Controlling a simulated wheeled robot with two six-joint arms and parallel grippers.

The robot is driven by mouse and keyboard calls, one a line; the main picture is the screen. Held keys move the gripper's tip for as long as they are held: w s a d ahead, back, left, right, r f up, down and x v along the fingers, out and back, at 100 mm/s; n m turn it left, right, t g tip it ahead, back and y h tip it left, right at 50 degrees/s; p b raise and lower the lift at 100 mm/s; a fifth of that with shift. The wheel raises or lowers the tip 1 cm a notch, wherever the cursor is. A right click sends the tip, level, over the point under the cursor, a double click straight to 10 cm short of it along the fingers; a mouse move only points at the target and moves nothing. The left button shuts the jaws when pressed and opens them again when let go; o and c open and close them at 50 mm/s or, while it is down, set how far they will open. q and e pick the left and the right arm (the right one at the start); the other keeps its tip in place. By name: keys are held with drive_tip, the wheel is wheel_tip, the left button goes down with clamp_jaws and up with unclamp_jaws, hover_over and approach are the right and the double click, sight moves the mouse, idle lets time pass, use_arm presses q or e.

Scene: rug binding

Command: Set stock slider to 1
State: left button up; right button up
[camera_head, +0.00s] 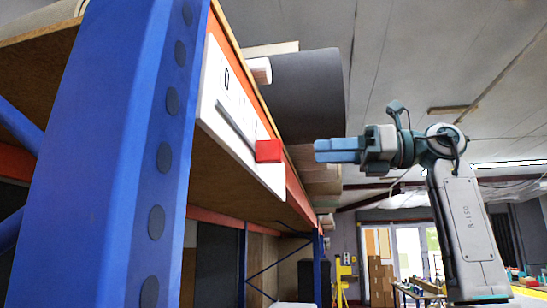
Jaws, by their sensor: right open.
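The stock slider is a white panel (212,88) fixed along the orange shelf edge, with a dark slot running down and to the right. Its red knob (268,151) is at the slot's lower right end. A 0 shows near the slot's upper left and a 1 further right. Any mark near the knob is too small to read. My right gripper (318,151) points left at the knob's height with its blue fingers. In the picture a gap separates its tips from the knob, and nothing shows between them. My left gripper is not in view.
A blue rack upright (110,150) fills the left side. A large dark roll (308,95) and a pale roll end (260,70) lie on the shelf behind the panel. Stacked cartons (381,283) stand far back. The space beneath my right gripper looks clear.

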sight(273, 163)
drive_tip(key=a+p, duration=0.1)
drive_tip(key=a, duration=0.2)
drive_tip(key=a+p, duration=0.2)
drive_tip(key=a, duration=0.2)
drive_tip(key=w+a+r+p, duration=0.1)
drive_tip(key=a, duration=0.2)
drive_tip(key=shift+a+p, duration=0.2)
drive_tip(key=shift+p, duration=0.1)
drive_tip(key=shift+w, duration=0.1)
drive_tip(key=shift+f, duration=0.1)
clamp_jaws()
